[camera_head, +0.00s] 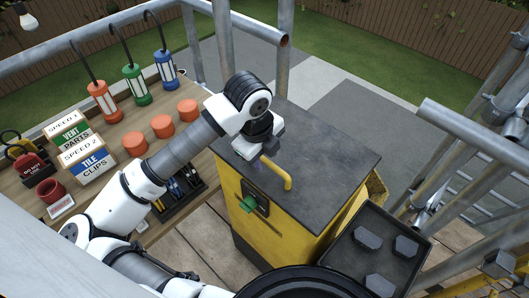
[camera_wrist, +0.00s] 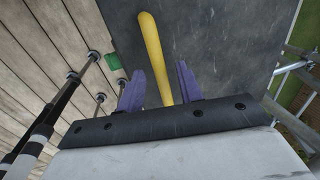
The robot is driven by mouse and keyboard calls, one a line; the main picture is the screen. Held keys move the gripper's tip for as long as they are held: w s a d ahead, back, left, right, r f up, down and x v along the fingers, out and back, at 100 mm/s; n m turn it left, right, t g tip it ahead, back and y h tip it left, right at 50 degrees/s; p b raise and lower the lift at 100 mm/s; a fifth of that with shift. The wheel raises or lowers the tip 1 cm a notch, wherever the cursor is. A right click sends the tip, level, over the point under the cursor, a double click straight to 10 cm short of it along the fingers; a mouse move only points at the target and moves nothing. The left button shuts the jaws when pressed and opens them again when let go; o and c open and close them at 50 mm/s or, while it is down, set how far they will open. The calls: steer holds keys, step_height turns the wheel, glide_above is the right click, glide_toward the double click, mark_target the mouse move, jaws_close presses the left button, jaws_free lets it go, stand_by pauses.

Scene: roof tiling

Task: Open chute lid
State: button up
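The chute is a yellow box (camera_head: 300,236) with a flat dark grey lid (camera_head: 325,150), which lies closed on top. A yellow bar handle (camera_head: 284,178) stands on the lid near its left edge. My gripper (camera_head: 265,153) is over the lid at the handle. In the wrist view, its two purple fingers (camera_wrist: 160,86) are apart, with the yellow handle (camera_wrist: 152,45) running between them. A gap shows on each side of the handle. A green part (camera_head: 249,203) sits on a dark latch plate on the box's front.
A wooden bench (camera_head: 108,140) at left holds red, green and blue lamps, orange cylinders and labelled boxes. A black tray (camera_head: 345,250) with dark blocks stands at the lower right. Scaffold rails (camera_head: 470,130) stand at right and behind.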

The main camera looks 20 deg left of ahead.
steer(key=shift+f, duration=0.15)
steer(key=shift+c, duration=0.5)
jaws_close()
